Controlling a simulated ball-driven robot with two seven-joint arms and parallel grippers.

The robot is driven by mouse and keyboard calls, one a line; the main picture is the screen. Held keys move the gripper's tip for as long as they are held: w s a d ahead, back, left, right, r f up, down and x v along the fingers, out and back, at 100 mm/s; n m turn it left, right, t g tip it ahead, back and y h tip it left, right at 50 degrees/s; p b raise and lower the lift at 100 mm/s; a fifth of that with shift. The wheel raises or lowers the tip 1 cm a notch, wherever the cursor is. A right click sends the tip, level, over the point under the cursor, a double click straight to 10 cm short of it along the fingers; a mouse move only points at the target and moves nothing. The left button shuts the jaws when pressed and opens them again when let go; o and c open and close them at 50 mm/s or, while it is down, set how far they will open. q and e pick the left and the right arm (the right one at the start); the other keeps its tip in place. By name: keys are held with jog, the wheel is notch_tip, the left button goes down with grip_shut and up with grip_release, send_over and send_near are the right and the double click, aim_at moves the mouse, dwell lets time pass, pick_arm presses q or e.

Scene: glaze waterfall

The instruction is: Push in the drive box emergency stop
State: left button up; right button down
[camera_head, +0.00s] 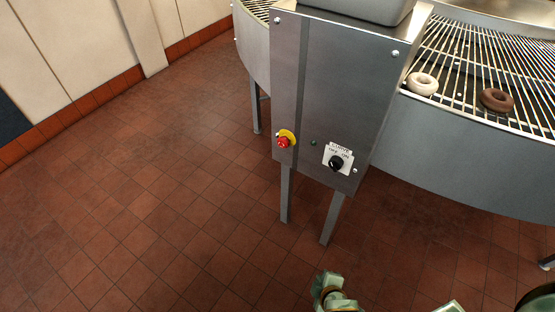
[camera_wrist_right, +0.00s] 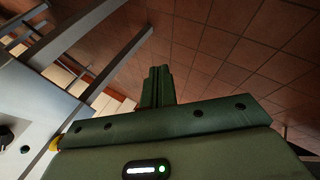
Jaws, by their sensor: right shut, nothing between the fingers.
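The emergency stop is a red button (camera_head: 283,142) on a yellow backing (camera_head: 289,134), low on the left side of the grey drive box (camera_head: 335,90). My right gripper (camera_head: 326,284) is at the bottom edge of the head view, below the box and apart from the button. In the right wrist view its green fingers (camera_wrist_right: 157,84) are together with nothing between them. A sliver of yellow (camera_wrist_right: 56,144) shows there at the left, mostly hidden behind the gripper body. My left gripper is in neither view.
A black knob (camera_head: 336,163) on a white label sits right of the button. Box legs (camera_head: 286,195) stand on the tiled floor (camera_head: 150,210), which is clear at left.

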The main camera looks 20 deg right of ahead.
aim_at(278, 143)
jog(key=w+a+r+n+t+b, duration=0.1)
jog(key=w+r+n+t+b, duration=0.2)
jog(key=w, duration=0.5)
jog(key=w+a+r+t+b, duration=0.1)
jog(key=w+a+r+t, duration=0.1)
jog(key=w+r, duration=0.4)
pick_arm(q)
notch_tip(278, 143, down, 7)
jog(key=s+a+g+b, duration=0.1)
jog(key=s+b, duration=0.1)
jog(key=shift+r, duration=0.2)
pick_arm(e)
jog(key=w+a+r+n+t+h, duration=0.1)
jog(key=w+a+r+n+t, duration=0.1)
jog(key=w+r+t, duration=0.3)
jog(key=w+r, duration=0.3)
jog(key=r, duration=0.4)
jog(key=shift+w+t, duration=0.3)
jog(key=shift+w, duration=0.1)
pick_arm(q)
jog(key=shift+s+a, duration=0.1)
pick_arm(e)
jog(key=shift+w, duration=0.1)
